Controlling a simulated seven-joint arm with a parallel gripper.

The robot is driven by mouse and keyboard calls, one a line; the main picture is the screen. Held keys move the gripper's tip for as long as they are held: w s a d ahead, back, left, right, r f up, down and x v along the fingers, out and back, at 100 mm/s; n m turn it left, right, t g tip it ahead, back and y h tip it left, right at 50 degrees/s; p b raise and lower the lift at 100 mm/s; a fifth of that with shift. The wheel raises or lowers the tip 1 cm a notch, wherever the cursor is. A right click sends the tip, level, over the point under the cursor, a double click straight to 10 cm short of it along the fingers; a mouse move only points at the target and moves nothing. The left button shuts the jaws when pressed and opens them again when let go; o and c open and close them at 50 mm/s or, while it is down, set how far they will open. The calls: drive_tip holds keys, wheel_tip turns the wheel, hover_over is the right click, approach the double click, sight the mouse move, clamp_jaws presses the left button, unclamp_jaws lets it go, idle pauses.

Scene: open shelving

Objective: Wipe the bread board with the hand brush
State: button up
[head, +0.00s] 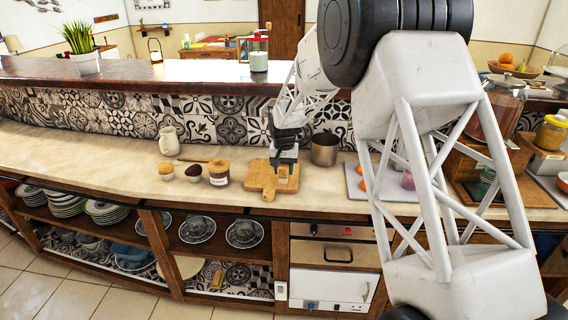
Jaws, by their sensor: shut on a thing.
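The wooden bread board (262,184) lies on the pale counter, its handle end toward the front edge. My gripper (285,162) reaches down over the far right part of the board. It is shut on what seems to be the hand brush (284,172), which shows only as a small shape below the fingers. The brush is low over the board; at this size I cannot tell whether it touches it.
A metal pot (324,149) stands close to the right of the board. My own arm hides part of the counter at right.

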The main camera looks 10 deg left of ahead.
wheel_tip(320, 180, down, 3)
drive_tip(key=shift+r, duration=0.2)
drive_tip(key=shift+w+f, duration=0.2)
drive_tip(key=shift+f, duration=0.15)
drive_tip(key=shift+w+f, duration=0.1)
drive_tip(key=shift+w, duration=5.05)
drive_tip(key=shift+s, duration=5.45)
drive_tip(key=shift+w+r, duration=0.1)
drive_tip(key=shift+r, duration=4)
